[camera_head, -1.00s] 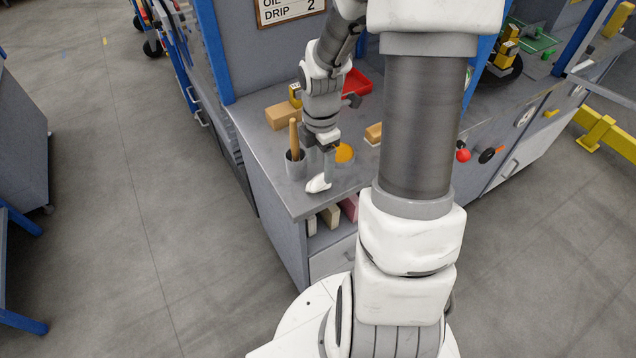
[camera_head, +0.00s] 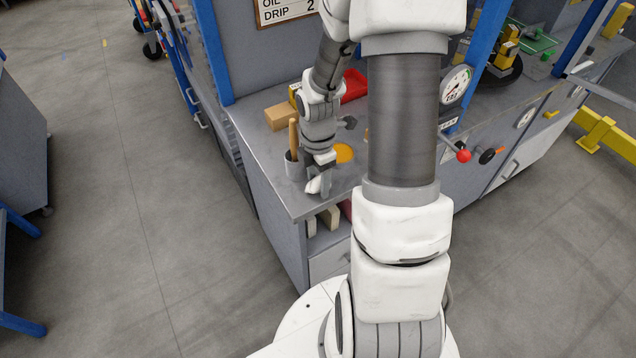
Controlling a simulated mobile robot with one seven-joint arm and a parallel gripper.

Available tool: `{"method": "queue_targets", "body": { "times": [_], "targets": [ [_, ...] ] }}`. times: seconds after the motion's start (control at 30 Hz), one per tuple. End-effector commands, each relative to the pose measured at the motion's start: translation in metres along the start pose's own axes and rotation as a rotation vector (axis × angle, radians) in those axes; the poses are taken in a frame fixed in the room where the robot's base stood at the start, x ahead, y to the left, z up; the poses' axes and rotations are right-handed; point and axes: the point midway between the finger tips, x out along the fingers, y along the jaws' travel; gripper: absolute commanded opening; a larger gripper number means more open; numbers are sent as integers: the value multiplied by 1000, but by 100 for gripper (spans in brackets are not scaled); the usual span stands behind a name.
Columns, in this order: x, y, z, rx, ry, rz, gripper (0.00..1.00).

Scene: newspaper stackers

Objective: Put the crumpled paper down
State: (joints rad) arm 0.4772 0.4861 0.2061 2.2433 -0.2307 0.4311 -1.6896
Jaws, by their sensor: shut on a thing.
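My gripper (camera_head: 322,179) points down over the front part of the grey workbench top (camera_head: 347,179). It is shut on a small white crumpled paper (camera_head: 313,186), which shows at the left of the fingers. The paper is at or just above the bench surface, close to its front left edge; I cannot tell whether it touches. The fingers and wrist hide part of it.
A grey cup (camera_head: 294,166) with a wooden handle (camera_head: 293,137) stands just left of my gripper. An orange round thing (camera_head: 344,153) lies to its right. A cardboard box (camera_head: 280,117) and a red tray (camera_head: 355,84) are behind.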

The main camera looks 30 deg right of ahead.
Motion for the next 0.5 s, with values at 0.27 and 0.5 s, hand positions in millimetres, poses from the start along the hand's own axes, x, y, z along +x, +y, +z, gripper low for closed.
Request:
{"method": "queue_targets", "body": {
  "times": [0.27, 0.5],
  "targets": [
    [-1, 0, 0, 0, 0, 1, 0],
    [-16, 1, 1, 0, -2, 3, 0]
  ]
}}
